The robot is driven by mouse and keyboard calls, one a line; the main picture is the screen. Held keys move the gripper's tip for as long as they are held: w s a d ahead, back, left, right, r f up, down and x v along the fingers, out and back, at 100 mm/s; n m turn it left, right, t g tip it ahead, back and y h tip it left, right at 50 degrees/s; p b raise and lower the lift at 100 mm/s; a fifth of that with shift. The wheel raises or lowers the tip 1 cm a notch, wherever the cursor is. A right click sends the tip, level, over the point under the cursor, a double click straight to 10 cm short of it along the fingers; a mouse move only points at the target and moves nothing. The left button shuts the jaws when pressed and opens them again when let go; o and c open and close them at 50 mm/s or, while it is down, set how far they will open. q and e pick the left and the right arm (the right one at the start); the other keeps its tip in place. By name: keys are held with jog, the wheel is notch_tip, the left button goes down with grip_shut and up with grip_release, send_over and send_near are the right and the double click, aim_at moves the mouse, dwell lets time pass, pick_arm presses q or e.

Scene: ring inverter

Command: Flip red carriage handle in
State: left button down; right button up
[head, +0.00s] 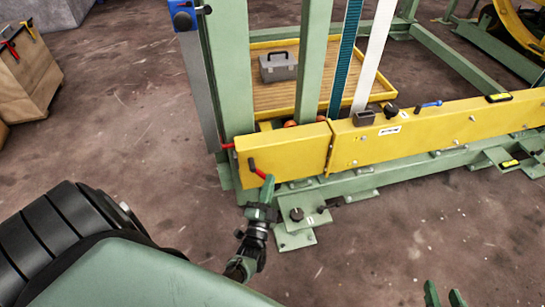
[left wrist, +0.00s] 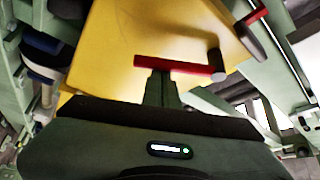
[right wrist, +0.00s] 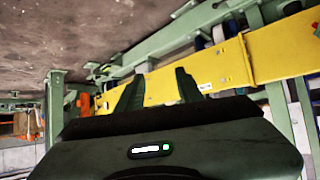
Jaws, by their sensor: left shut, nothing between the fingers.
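A red handle (head: 261,173) with a dark knob sits on the front face of the yellow box (head: 285,150). In the left wrist view the red handle (left wrist: 165,64) is a bar across the yellow face, its dark knob at the right end. My left gripper (head: 268,183) is shut and empty, its fingertips (left wrist: 160,78) right at the bar; I cannot tell whether they touch it. A second red handle (left wrist: 256,15) with a dark end shows at the upper right there. My right gripper (head: 445,297) is open and empty, away from the box; its fingers (right wrist: 160,88) show apart.
A long yellow beam (head: 430,125) carries a blue-handled tool (head: 426,105) and small dark items. Green frame posts (head: 226,80) rise behind the box. A grey toolbox (head: 278,68) sits on a wooden platform. Floor plates (head: 296,240) stick out below; the front floor is open.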

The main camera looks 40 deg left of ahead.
jog(key=s+d+f+g+h+p, duration=0.1)
jog(key=s+d+f+g+p, duration=0.15)
jog(key=s, duration=0.35)
jog(key=s+d+f+g+h+p, duration=0.1)
jog(key=s+d+g+p, duration=0.1)
jog(key=s+g, duration=0.3)
pick_arm(q)
jog(key=shift+s+a+f+m+g+h+p, duration=0.25)
jog(key=shift+s+a+m+g+h+p, duration=0.15)
jog(key=shift+m, duration=0.65)
jog(key=shift+s+a+f+m+g+h+p, duration=0.25)
jog(key=shift+s+a+m+g, duration=0.25)
jog(key=shift+m, duration=0.5)
jog(key=shift+s+a+f+m+g+h+p, duration=0.25)
jog(key=shift+s+a+m+g+h+p, duration=0.2)
jog(key=shift+m, duration=0.6)
pick_arm(e)
notch_tip(320, 180, down, 9)
jog(key=shift+w+a+f, duration=0.15)
jog(key=shift+w+a, duration=0.05)
jog(key=shift+a, duration=0.25)
pick_arm(q)
jog(key=shift+d, duration=0.1)
